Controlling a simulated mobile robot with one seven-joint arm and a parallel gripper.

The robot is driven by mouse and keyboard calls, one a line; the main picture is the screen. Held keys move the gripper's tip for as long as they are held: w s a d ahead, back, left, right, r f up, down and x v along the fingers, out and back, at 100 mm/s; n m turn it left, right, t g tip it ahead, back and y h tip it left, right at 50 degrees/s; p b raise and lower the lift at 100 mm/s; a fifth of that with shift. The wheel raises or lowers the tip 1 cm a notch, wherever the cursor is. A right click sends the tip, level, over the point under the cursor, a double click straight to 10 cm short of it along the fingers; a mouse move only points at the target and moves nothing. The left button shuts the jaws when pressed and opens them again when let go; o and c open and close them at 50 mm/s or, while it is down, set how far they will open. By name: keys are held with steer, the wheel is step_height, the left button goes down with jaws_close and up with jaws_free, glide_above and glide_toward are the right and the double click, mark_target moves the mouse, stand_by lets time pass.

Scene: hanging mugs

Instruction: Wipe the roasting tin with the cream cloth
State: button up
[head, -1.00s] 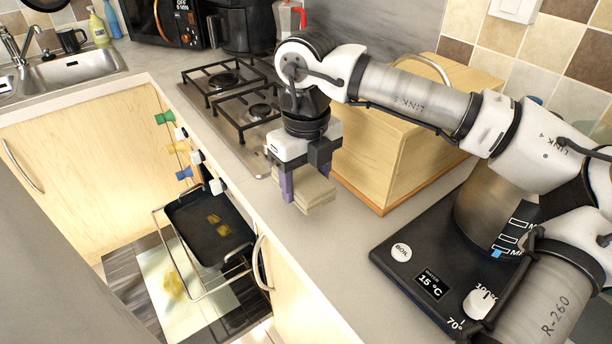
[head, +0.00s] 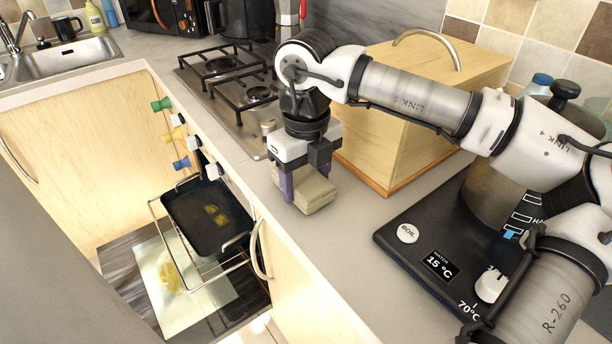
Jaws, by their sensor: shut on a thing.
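The roasting tin (head: 197,231) is a black rectangular pan on a wire rack pulled out at the oven front, low on the left. Yellow-brown smears (head: 215,213) lie on its floor. The cream cloth (head: 313,192) is a folded pad above the counter's front edge, right of the tin and higher up. My gripper (head: 301,190) points down and is shut on the cloth. I cannot tell whether the cloth touches the counter. Part of the cloth is hidden behind the fingers.
The open oven door (head: 182,283) lies below the rack. A wooden bread bin (head: 400,125) stands behind my gripper, and a black kettle base (head: 440,240) is at right. The counter between them is narrow.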

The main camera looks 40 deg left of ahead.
mark_target(306, 179)
steer(key=shift+f, duration=0.35)
steer(key=o, duration=1)
steer(key=shift+c, duration=0.2)
steer(key=shift+o, duration=0.4)
steer(key=shift+o, duration=0.8)
steer(key=shift+r, duration=0.25)
steer(key=c, duration=1.3)
steer(key=shift+o, duration=0.2)
steer(key=shift+r+p, duration=1.65)
steer(key=shift+r, duration=1.35)
